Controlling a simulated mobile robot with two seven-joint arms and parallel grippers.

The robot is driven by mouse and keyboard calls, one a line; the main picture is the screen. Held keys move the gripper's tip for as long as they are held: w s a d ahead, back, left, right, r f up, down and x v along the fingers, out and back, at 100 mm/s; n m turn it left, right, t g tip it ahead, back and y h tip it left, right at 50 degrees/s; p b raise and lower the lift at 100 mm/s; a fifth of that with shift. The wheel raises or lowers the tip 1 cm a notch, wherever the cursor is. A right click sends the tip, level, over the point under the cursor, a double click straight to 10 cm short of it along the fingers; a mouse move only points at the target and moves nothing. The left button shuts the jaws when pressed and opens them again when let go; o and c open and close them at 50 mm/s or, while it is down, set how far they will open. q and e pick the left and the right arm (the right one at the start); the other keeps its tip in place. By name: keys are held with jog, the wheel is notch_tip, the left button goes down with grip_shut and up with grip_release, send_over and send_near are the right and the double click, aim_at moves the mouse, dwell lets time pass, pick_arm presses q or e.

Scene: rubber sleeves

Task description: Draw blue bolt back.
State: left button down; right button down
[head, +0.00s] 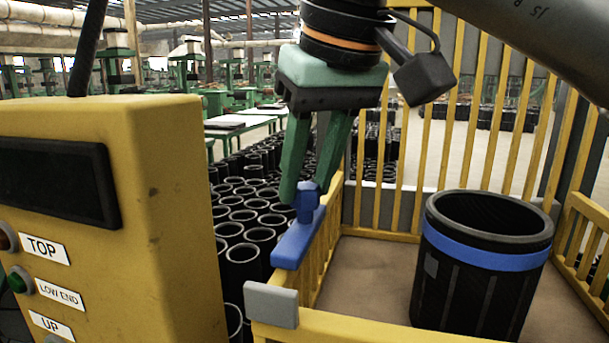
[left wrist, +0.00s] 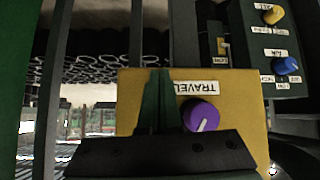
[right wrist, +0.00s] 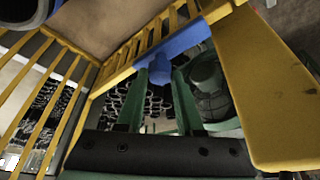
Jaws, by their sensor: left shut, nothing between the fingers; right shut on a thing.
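The blue bolt (head: 297,243) is a flat bar along the top of the yellow railing, with an upright blue knob (head: 307,201) at its far part. Its near end shows just behind a grey block (head: 271,304) on the railing corner; I cannot tell if they touch. My right gripper (head: 303,190) reaches down from above and is shut on the knob. In the right wrist view the knob (right wrist: 160,70) sits between the green fingertips. My left gripper (left wrist: 158,75) is shut and empty, in front of a yellow box with a purple knob (left wrist: 201,115) labelled TRAVEL.
A yellow control box (head: 165,220) stands close on the left. Inside the yellow-railed enclosure a large black sleeve (head: 470,285) with a blue band stands on a brown floor. Many black sleeves (head: 240,215) stand beyond the railing. A dark panel (left wrist: 275,50) with knobs is near my left gripper.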

jog(key=c, duration=0.5)
grip_release()
jog(key=shift+w+d, duration=0.1)
jog(key=shift+w, duration=0.15)
jog(key=shift+c, duration=0.2)
jog(key=shift+s+r, duration=0.1)
jog(key=shift+r, duration=0.05)
jog(key=v, duration=1.2)
jog(key=shift+r, duration=0.15)
jog(key=shift+s, duration=0.15)
